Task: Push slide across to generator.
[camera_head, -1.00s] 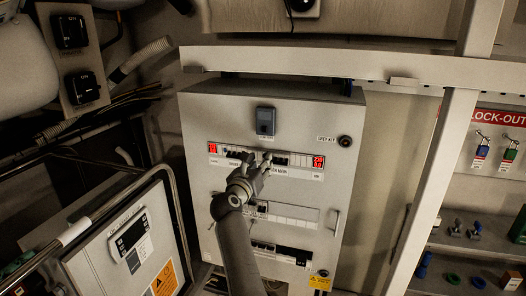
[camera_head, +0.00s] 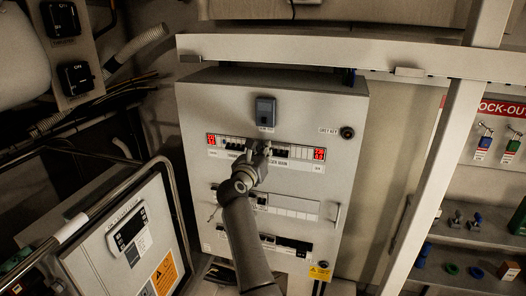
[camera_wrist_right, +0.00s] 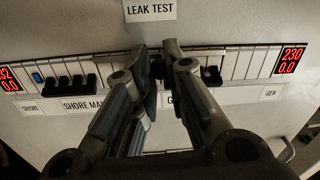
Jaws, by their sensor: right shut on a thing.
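My right gripper (camera_head: 258,150) is at the upper breaker row of the grey panel, near its middle. In the right wrist view my right gripper (camera_wrist_right: 159,52) has its fingertips close together around a small dark piece (camera_wrist_right: 158,68) in the row. That piece is mostly hidden by the fingers; I cannot tell its full shape or whether it is the slide. Black breaker switches (camera_wrist_right: 70,84) sit left of the fingers above the "SHORE MAIN" label (camera_wrist_right: 84,104). A black switch (camera_wrist_right: 212,74) sits to the right. The generator label is mostly covered. My left gripper is not in view.
Red displays (camera_head: 319,154) stand at both ends of the row; the right one reads 230 and 0.0. A "LEAK TEST" label (camera_wrist_right: 150,10) is above. A grey beam (camera_head: 300,52) crosses above the panel, and a lock-out board (camera_head: 500,135) hangs at right.

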